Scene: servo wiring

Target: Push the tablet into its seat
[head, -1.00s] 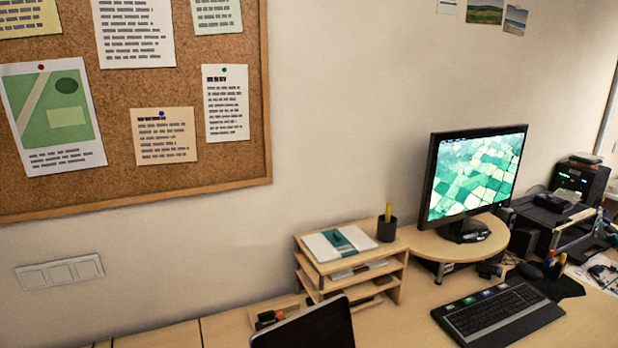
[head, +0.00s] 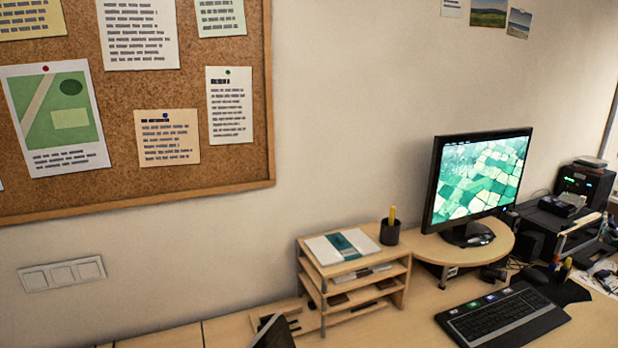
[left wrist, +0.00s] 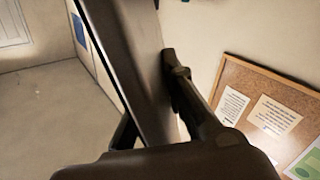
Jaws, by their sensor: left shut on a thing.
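The tablet (head: 272,335) is a dark flat slab. Only its upper part shows at the bottom edge of the head view, tilted. In the left wrist view the tablet (left wrist: 128,62) runs steeply between the fingers of my left gripper (left wrist: 150,95), which is shut on it. The gripper itself is out of the head view. Just behind the tablet's top, a low wooden board with dark slots or items (head: 294,322) lies on the desk; I cannot tell whether it is the seat. No contact between tablet and desk is visible. My right gripper is out of view.
A wooden shelf organizer (head: 357,281) stands right of the tablet, with a pen cup (head: 390,233) on top. Further right are a monitor (head: 477,180) on a riser and a keyboard (head: 503,313). A cork board (head: 232,165) hangs on the wall.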

